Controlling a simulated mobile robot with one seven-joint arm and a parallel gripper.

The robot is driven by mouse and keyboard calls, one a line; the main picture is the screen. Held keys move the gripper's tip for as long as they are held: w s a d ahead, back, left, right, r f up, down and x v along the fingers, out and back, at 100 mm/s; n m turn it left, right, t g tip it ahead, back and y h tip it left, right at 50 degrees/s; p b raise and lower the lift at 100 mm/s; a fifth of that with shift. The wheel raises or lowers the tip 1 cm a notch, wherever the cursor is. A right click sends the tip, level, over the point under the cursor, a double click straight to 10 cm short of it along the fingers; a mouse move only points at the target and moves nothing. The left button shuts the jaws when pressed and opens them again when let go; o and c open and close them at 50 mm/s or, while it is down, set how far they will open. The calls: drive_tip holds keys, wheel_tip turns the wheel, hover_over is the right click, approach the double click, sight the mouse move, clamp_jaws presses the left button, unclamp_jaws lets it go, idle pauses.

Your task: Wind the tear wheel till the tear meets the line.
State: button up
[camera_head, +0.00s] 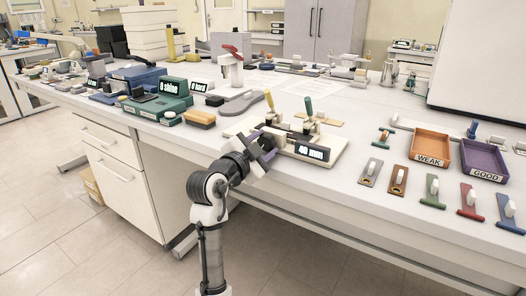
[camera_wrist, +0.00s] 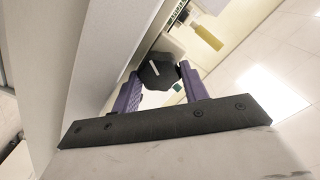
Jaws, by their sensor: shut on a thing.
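The tear tester (camera_head: 335,140) is a cream base at the table's front edge, with a black display (camera_head: 312,152) reading "40 mm". A yellow-handled lever (camera_head: 269,101) and a teal-handled lever (camera_head: 308,106) stand on it. My gripper (camera_head: 262,150) is at its front left side. In the wrist view, the purple fingers of my gripper (camera_wrist: 160,80) are shut on the tear wheel (camera_wrist: 157,72), a dark faceted knob with a white mark. In the head view my gripper hides the wheel. The tear and the line are too small to make out.
An orange WEAK tray (camera_head: 430,147) and a purple GOOD tray (camera_head: 484,161) stand to the right, with several coloured sample strips in front. A green "0 shine" device (camera_head: 160,103) and a brush (camera_head: 200,119) lie to the left.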

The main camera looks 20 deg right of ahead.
idle(0.4)
drive_tip(key=o, duration=1)
